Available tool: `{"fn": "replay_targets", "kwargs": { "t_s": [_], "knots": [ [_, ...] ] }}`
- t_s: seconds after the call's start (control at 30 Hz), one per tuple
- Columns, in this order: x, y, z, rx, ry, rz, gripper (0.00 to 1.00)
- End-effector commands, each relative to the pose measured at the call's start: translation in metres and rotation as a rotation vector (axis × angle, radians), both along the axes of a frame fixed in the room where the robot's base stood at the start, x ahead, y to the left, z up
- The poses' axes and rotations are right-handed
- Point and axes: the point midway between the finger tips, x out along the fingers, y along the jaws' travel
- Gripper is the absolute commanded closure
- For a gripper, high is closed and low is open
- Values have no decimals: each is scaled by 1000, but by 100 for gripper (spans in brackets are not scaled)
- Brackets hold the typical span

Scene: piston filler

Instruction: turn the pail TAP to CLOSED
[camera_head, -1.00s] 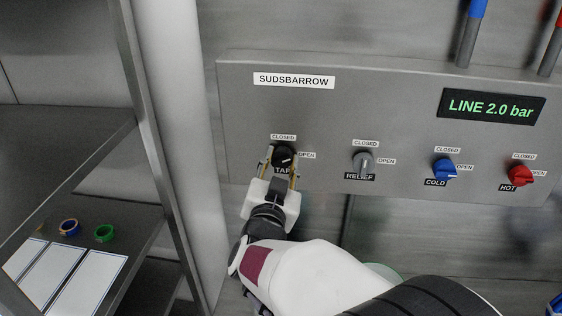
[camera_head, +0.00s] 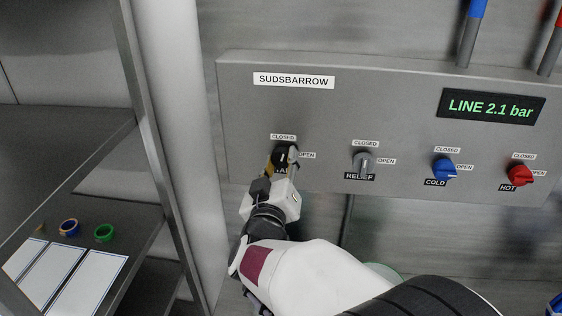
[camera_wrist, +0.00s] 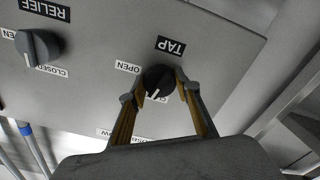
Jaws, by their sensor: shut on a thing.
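The black TAP knob (camera_head: 283,155) is at the left end of the grey panel. In the wrist view the knob (camera_wrist: 159,82) has a white pointer mark that points roughly toward the CLOSED label, perhaps slightly to the OPEN side. My gripper (camera_head: 281,161) is at the knob, its fingers on either side. In the wrist view my gripper (camera_wrist: 161,90) has both fingertips against the knob's sides. The OPEN label (camera_wrist: 127,67) is clear there; the CLOSED label is partly hidden behind my gripper. In the head view the TAP label is mostly covered.
The grey RELIEF knob (camera_head: 363,163), blue COLD knob (camera_head: 444,170) and red HOT knob (camera_head: 520,175) sit along the panel to the right. A display (camera_head: 491,107) reads LINE 2.1 bar. A white post (camera_head: 182,150) and a shelf with rings stand left.

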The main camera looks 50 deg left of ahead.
Motion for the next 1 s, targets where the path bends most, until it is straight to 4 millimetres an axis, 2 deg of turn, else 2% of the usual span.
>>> {"fn": "replay_targets", "kwargs": {
  "t_s": [0.4, 1.0],
  "knots": [
    [0, 0, 0, -170, -170, 0, 89],
    [0, 0, 0, -203, -203, 0, 89]
  ]
}}
